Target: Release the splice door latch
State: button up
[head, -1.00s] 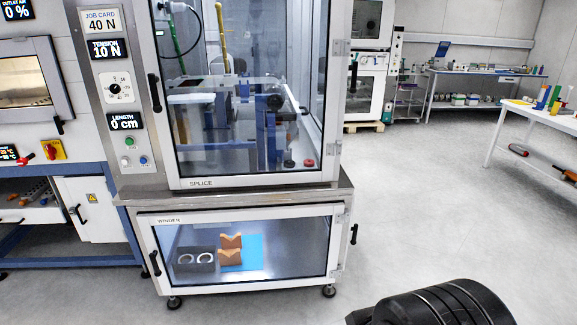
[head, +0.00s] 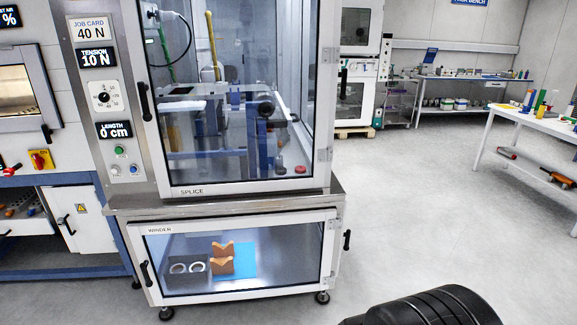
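The splice door (head: 241,187) is a glazed door in a light metal frame, labelled SPLICE, on the upper part of the machine. It looks shut. A black handle (head: 144,101) stands upright on its left frame; I cannot tell a separate latch from it. Behind the glass are blue and metal machine parts, a red button and a green hose. A dark rounded part of my arm (head: 430,309) shows at the bottom right, well apart from the door. My gripper is not in view.
The control panel (head: 104,95) with dial and buttons is left of the door. Below is the closed WINDER door (head: 240,294), with orange blocks behind it. A steel ledge (head: 225,202) juts out between them. Open floor (head: 410,210) lies right, before a white table (head: 530,121).

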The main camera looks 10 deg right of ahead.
aim_at(147, 117)
jog(key=i+j, duration=0.65)
jog(key=i, duration=0.25)
jog(key=i+j+z, duration=0.1)
jog(key=i+j, duration=0.6)
jog(key=i, duration=0.25)
jog(key=i+j, duration=0.7)
jog(key=i, duration=0.2)
